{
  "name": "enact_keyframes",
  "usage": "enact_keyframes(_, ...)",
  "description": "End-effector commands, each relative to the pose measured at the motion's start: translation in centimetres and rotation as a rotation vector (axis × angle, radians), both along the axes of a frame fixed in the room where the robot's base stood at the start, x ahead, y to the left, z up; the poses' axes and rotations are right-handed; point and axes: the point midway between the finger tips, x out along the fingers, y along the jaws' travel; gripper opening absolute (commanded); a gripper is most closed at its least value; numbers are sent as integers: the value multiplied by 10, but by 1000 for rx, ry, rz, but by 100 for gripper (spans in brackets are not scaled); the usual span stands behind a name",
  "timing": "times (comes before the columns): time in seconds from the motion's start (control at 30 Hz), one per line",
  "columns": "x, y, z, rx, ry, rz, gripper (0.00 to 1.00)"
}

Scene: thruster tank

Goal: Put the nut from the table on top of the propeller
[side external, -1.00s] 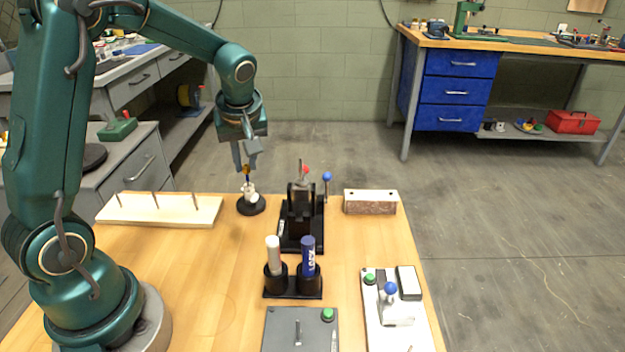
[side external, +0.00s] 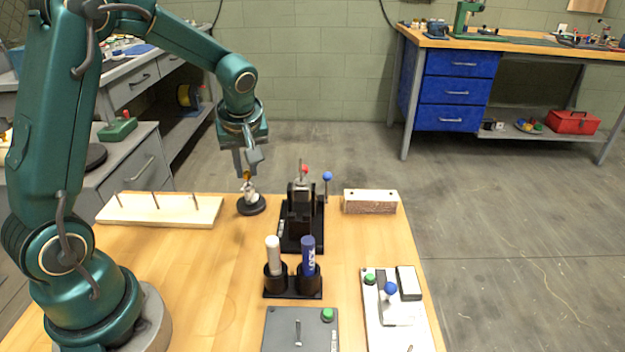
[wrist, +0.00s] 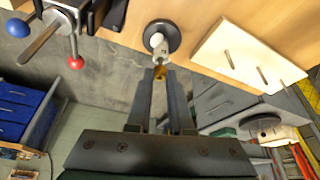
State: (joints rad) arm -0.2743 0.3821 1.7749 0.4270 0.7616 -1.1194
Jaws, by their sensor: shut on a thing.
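My gripper (side external: 246,164) points down over the round black stand (side external: 251,206) at the back of the table. It is shut on a small brass-coloured piece, the nut (side external: 246,175), which also shows between the fingertips in the wrist view (wrist: 159,73). Directly below is the small white thruster (side external: 250,190) on the stand; it also shows in the wrist view (wrist: 157,43). The nut is at or just above the thruster's top; I cannot tell whether they touch. The propeller is too small to make out apart from the thruster.
A wooden board with upright pegs (side external: 140,211) lies left of the stand. A black lever press (side external: 300,215) stands close on the right, with a wood block (side external: 370,203) beyond. A holder with two markers (side external: 293,284) is in front. The table's middle-left is clear.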

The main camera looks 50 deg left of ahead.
Motion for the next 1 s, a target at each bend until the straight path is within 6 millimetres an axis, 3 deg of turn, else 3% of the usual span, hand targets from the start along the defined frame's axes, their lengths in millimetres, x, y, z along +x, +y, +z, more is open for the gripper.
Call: enact_keyframes(1.0,0,0,-16,0,0,0,0)
